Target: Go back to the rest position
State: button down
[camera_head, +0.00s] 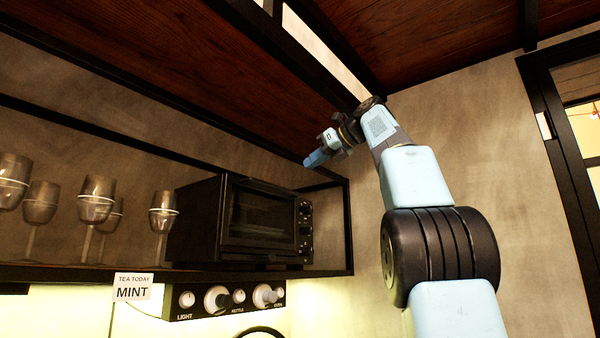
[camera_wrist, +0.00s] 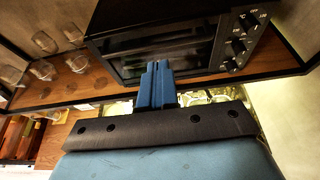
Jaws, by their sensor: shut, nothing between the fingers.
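My arm rises from the lower right in the head view and bends toward the shelf. My gripper (camera_head: 315,159) is at its end, above and to the right of the black oven. In the wrist view my gripper (camera_wrist: 157,70) shows as two blue fingers pressed together, with nothing between them. The fingertips overlap the front of the oven (camera_wrist: 165,40) in that view; how far apart they are I cannot tell.
The black oven (camera_head: 262,216) stands on a dark shelf (camera_head: 150,276) beside several upright glasses (camera_head: 96,199). Below hang a knob panel (camera_head: 228,299) and a "MINT" card (camera_head: 133,288). A dark beam and wooden ceiling (camera_head: 430,40) run overhead. Bare wall (camera_head: 470,150) lies behind my arm.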

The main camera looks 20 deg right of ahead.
jog(key=shift+v, duration=1.8)
jog(key=s+a+f+n+g+h, duration=0.1)
jog(key=s+a+f+n, duration=0.2)
jog(key=f, duration=0.6)
jog(key=s+a+f+n+g+h, duration=0.1)
jog(key=s+f+n+h, duration=0.1)
jog(key=f+n, duration=0.55)
jog(key=s+a+f+n+g+h, duration=0.1)
jog(key=s+a+f+n, duration=0.15)
jog(key=f, duration=0.75)
jog(key=s+f+n+g+h, duration=0.1)
jog(key=s+f+n, duration=0.4)
jog(key=f, duration=0.6)
jog(key=s+a+f+n+g+h, duration=0.1)
jog(key=s+f+n, duration=0.5)
jog(key=f, duration=0.5)
jog(key=s+a+f+n+g+h, duration=0.1)
jog(key=s+f+n, duration=0.4)
jog(key=f, duration=0.6)
jog(key=s, duration=0.2)
jog(key=shift+s+n, duration=0.3)
jog(key=shift+s, duration=0.1)
jog(key=shift+a, duration=0.15)
